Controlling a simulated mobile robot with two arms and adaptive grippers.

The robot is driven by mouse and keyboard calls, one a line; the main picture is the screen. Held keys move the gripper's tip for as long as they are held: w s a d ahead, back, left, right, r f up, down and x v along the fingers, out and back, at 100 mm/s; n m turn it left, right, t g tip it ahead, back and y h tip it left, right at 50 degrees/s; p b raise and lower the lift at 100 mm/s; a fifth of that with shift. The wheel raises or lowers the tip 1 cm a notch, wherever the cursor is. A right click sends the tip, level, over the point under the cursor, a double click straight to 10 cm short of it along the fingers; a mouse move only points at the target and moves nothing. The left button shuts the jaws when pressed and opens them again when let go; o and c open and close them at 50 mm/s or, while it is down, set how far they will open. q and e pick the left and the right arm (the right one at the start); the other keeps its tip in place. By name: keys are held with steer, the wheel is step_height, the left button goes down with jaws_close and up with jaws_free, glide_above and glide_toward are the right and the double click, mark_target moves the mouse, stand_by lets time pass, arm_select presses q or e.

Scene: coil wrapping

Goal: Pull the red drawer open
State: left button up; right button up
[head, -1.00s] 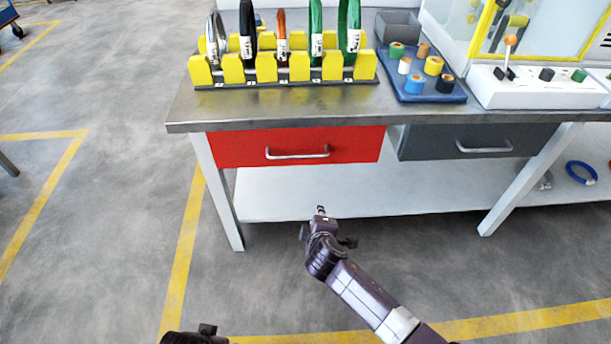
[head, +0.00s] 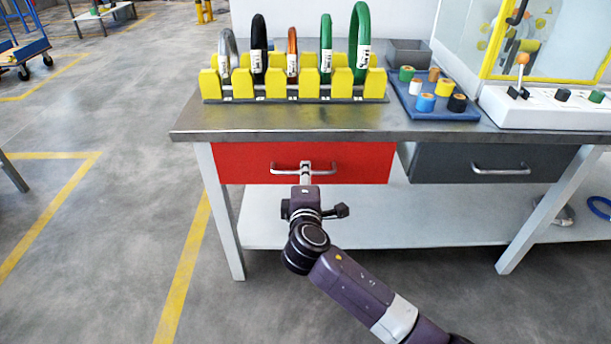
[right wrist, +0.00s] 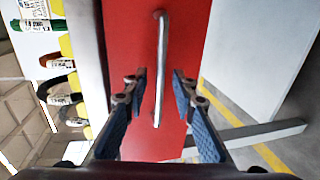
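The red drawer (head: 350,162) is shut under the left part of the metal tabletop. Its silver bar handle (head: 285,171) runs across the middle of its front. My right gripper (head: 305,168) is at the middle of the handle in the head view. In the right wrist view, the handle (right wrist: 161,50) runs between the spread fingers of my right gripper (right wrist: 158,88), with gaps visible on both sides. The red drawer front (right wrist: 185,25) fills the middle of that view. My left gripper is not in view.
A yellow rack (head: 295,88) with several coils stands on the workbench (head: 290,122) above the drawer. A grey drawer (head: 440,165) is to the right. A blue tray (head: 440,110) holds several tape rolls. A white lower shelf (head: 400,225) lies below; floor in front is open.

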steer(key=shift+x, duration=1.05)
jaws_close()
